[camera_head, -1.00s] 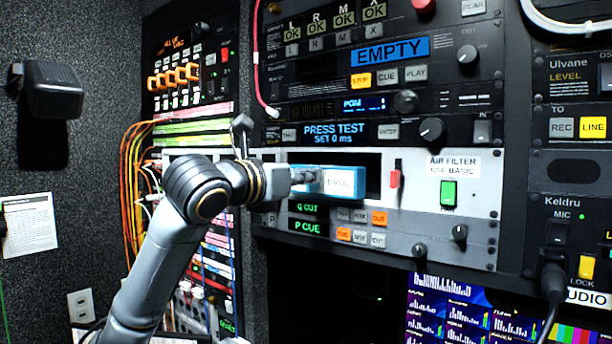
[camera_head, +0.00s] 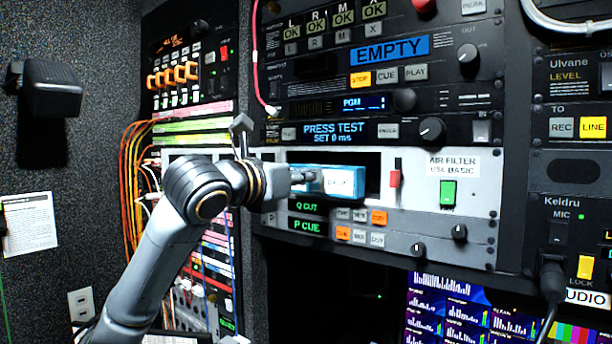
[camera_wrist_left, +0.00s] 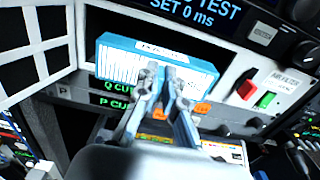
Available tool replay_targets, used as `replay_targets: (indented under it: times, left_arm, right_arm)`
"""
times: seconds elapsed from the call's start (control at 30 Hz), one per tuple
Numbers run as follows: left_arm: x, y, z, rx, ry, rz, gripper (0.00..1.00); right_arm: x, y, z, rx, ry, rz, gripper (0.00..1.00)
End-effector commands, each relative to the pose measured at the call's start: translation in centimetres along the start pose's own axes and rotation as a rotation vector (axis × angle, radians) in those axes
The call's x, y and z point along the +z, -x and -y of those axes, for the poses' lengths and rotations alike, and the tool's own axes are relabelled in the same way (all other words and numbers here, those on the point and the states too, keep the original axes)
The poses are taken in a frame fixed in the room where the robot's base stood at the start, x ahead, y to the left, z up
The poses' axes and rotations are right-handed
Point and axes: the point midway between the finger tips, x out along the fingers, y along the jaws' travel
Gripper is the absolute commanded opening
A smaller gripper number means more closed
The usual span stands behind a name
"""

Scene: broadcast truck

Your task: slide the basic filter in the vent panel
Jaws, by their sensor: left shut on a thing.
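The filter (camera_head: 344,182) is a blue box with a white label whose text I cannot read clearly. In the left wrist view the filter (camera_wrist_left: 120,56) shows a blue edge and a white ribbed face. My left gripper (camera_head: 310,181) is shut on its near side; the fingers also show in the left wrist view (camera_wrist_left: 164,78). The white vent panel (camera_head: 480,196) has a dark rectangular slot (camera_head: 373,168). The filter is in front of this slot and covers most of it. I cannot tell whether any of it is inside. My right gripper is not in view.
A label (camera_head: 452,165) reads "AIR FILTER USE BASIC". A red slider (camera_head: 395,179) stands just right of the slot, with a green switch (camera_head: 448,192) farther right. Button rows (camera_head: 360,215) lie close below. Orange cables (camera_head: 128,185) hang left of my arm.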

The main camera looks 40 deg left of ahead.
Motion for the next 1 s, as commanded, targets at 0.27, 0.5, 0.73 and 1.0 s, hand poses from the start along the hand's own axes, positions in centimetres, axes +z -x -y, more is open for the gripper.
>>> replay_targets:
  times: [0.27, 0.5, 0.73, 1.0]
  left_arm:
    - [0.0, 0.0, 0.0, 0.000, -0.001, 0.000, 0.00]
    - [0.1, -0.1, 0.0, 0.000, 0.000, 0.000, 0.00]
    - [0.1, -0.7, 0.0, 0.001, 0.000, 0.000, 0.00]
    - [0.1, -1.4, 0.0, 0.000, 0.001, -0.001, 0.00]
  right_arm:
    - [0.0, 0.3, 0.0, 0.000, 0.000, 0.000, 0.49]
    - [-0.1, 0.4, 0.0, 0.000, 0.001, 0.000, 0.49]
    - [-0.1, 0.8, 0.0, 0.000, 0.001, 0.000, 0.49]
    - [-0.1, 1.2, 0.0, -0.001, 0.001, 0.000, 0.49]
